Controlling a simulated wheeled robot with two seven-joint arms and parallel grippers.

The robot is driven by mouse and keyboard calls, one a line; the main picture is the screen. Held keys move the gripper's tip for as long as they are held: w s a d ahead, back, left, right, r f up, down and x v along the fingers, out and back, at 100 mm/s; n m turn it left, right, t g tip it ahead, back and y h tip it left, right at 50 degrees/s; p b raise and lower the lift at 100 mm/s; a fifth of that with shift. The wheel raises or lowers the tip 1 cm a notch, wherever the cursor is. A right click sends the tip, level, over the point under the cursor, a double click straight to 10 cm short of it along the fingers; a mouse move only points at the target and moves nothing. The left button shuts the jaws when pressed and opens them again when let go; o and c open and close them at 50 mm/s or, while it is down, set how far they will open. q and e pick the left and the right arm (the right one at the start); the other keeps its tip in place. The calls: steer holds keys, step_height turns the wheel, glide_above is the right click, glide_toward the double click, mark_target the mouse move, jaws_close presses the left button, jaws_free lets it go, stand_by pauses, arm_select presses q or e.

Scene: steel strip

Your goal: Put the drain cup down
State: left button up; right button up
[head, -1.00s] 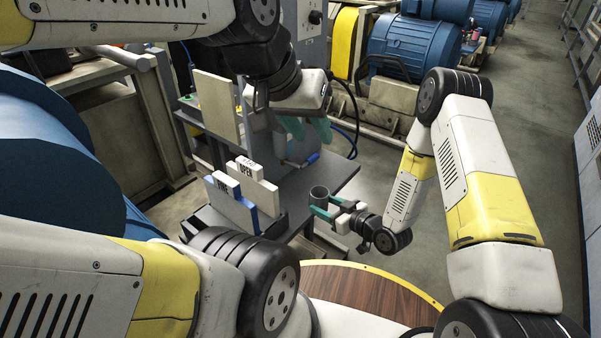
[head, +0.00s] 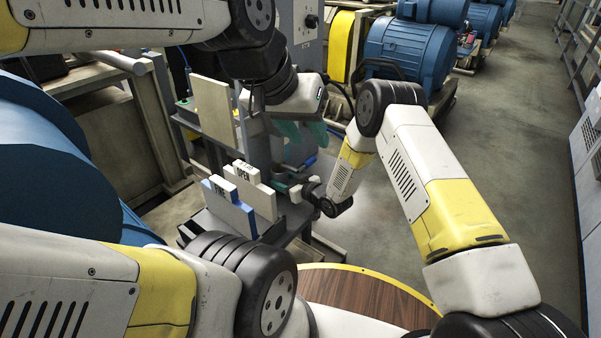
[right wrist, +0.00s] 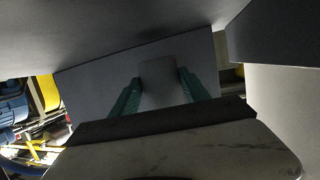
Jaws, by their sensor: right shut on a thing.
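The drain cup (right wrist: 160,84) is a grey cup seen in the right wrist view between the two green fingers of my right gripper (right wrist: 158,92), which is shut on it. In the head view my right gripper (head: 282,187) reaches in low beside the labelled boards, and the cup is hidden there. The right wrist view is dark, and I cannot tell whether the cup touches a surface. My left gripper (head: 301,134) hangs above the bench, green fingers pointing down. Whether it is open or shut is unclear.
Upright boards, one white marked OPEN (head: 254,192) and one blue and white (head: 229,208), stand close left of my right gripper. A plain beige board (head: 214,110) stands behind. Grey surfaces crowd the right wrist view. Floor (head: 480,180) to the right is clear.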

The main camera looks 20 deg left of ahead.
steer(key=shift+d+f, duration=0.1)
steer(key=shift+f, duration=1.6)
steer(key=shift+f, duration=0.1)
steer(key=o, duration=1.6)
steer(key=shift+c, duration=0.2)
